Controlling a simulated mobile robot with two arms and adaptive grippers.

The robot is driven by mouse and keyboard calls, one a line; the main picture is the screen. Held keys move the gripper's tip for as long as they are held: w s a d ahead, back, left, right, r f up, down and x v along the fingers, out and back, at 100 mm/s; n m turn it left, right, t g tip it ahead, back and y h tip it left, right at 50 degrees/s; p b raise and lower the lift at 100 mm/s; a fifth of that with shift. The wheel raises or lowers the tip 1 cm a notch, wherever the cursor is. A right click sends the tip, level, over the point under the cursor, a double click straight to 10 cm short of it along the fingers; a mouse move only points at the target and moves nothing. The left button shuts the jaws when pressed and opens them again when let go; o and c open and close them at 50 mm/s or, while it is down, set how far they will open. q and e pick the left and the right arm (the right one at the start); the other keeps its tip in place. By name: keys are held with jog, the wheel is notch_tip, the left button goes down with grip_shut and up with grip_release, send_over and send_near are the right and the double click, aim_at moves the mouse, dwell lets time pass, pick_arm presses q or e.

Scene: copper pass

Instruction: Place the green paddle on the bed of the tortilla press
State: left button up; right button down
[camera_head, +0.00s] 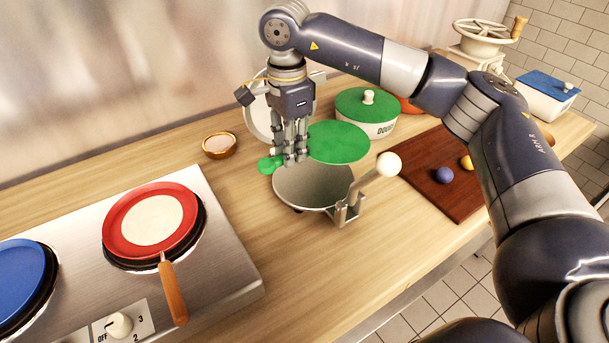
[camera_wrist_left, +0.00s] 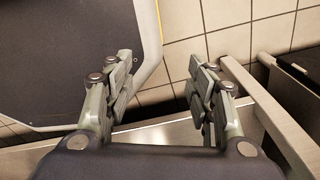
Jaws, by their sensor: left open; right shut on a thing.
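The green paddle (camera_head: 340,143) is a flat green disc with a short green handle (camera_head: 266,165) on its left. My right gripper (camera_head: 290,158) is shut on the paddle near its handle and holds it above the tortilla press. The press has a round grey bed (camera_head: 313,186), partly covered by the paddle in this view, a raised round plate (camera_head: 257,110) behind my gripper, and a lever with a white knob (camera_head: 389,164) at its right. My left gripper (camera_wrist_left: 159,100) is open and empty in the left wrist view, over the tiled floor and a counter edge.
A green-lidded dough pot (camera_head: 366,115) is behind the press. A dark red board (camera_head: 425,178) with coloured balls lies right. A small bowl (camera_head: 219,145) stands left.

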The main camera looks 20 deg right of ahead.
aim_at(292, 184)
notch_tip(292, 184, down, 4)
jog(key=shift+r+p, duration=0.1)
jog(key=shift+p, duration=0.3)
jog(key=shift+f, duration=0.7)
notch_tip(292, 184, down, 2)
jog(key=shift+f+p, duration=0.15)
jog(key=shift+p, duration=0.3)
jog(key=shift+f, duration=0.35)
jog(key=c, duration=1.4)
grip_release()
jog(key=shift+c, duration=0.2)
pick_arm(q)
jog(key=shift+w+d+r, duration=0.3)
jog(key=shift+w+r, duration=0.4)
jog(key=shift+r, duration=0.15)
jog(key=shift+r, duration=0.1)
